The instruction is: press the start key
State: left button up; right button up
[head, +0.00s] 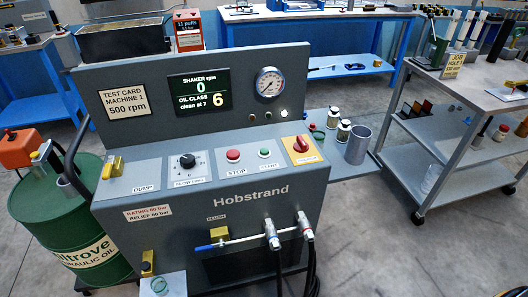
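The start key is a small green button (264,152) on the sloped panel of the grey Hobstrand machine (280,215). A small label (269,167) below it is too small to read surely. The red STOP button (233,155) is just left of it. The dark display (200,92) reads shaker rpm 0 and oil class 6, clean at 7. The test card (126,101) reads Machine 1, 500 rpm. Neither of my grippers is in view, and nothing covers the green button.
A black flow knob (187,161) and yellow dump lever (112,167) lie left of the buttons; a red switch on a yellow plate (301,145) lies right. A green oil drum (60,220) stands left, a grey cart (450,120) right. Jars and a metal cup (357,145) stand beside the machine.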

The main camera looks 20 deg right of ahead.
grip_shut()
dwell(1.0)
